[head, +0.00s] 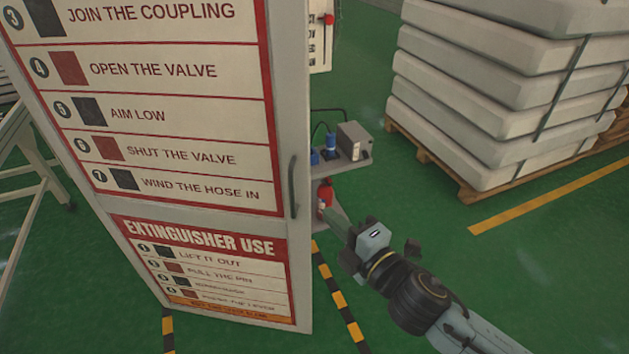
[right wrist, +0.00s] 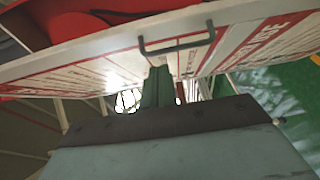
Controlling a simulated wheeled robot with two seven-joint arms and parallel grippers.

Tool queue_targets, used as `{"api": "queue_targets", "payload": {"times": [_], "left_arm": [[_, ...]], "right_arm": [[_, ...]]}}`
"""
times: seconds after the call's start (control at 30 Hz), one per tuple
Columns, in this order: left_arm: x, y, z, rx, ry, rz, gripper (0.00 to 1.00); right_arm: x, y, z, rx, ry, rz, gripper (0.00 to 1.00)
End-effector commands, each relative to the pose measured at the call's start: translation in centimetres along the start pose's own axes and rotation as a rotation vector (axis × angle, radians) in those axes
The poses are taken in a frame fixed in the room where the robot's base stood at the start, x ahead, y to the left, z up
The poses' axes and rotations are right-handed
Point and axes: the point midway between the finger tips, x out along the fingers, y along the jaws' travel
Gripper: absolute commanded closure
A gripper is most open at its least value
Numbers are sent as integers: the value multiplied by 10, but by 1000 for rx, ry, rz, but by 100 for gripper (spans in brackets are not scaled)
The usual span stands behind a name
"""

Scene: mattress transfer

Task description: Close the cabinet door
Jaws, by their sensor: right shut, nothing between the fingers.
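The cabinet door (head: 205,205) is a tall white panel with red-bordered instruction signs, and it stands open. Its dark bar handle (head: 293,187) is near the right edge; in the right wrist view the handle (right wrist: 178,46) crosses the top middle. My right gripper (head: 328,214) is shut and empty, just right of the door's edge and a little below handle height. In the right wrist view its closed fingers (right wrist: 157,88) point toward the door's panel (right wrist: 95,58) near the handle. I cannot tell whether they touch it. My left gripper is not in view.
Shelves (head: 345,163) with a grey box and blue items show beyond the door's edge, with a red item (head: 326,190) below. Stacked mattresses (head: 480,110) on a wooden pallet (head: 455,178) stand at the right. A white frame (head: 30,165) is at the left. Green floor lies open at lower right.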

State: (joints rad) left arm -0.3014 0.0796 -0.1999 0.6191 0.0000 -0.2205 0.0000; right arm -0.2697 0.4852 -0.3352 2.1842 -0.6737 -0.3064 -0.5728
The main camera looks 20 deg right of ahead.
Motion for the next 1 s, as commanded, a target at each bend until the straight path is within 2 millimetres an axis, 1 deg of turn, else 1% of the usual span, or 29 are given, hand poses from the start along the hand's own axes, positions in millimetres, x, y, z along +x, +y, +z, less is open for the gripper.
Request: {"api": "queue_targets", "payload": {"times": [0.03, 0.4, 0.5, 0.67, 1.0], "left_arm": [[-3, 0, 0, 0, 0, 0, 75], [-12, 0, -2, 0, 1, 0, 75], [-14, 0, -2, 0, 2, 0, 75], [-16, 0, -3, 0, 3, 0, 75], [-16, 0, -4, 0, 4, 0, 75]], "right_arm": [[10, 2, 0, 0, -1, 3, 100], [78, 2, 0, 1, -1, 1, 100], [88, 1, 14, -1, -2, -1, 100], [99, 0, 25, 1, -2, -2, 100], [102, -1, 29, 2, -1, -1, 100]]}}
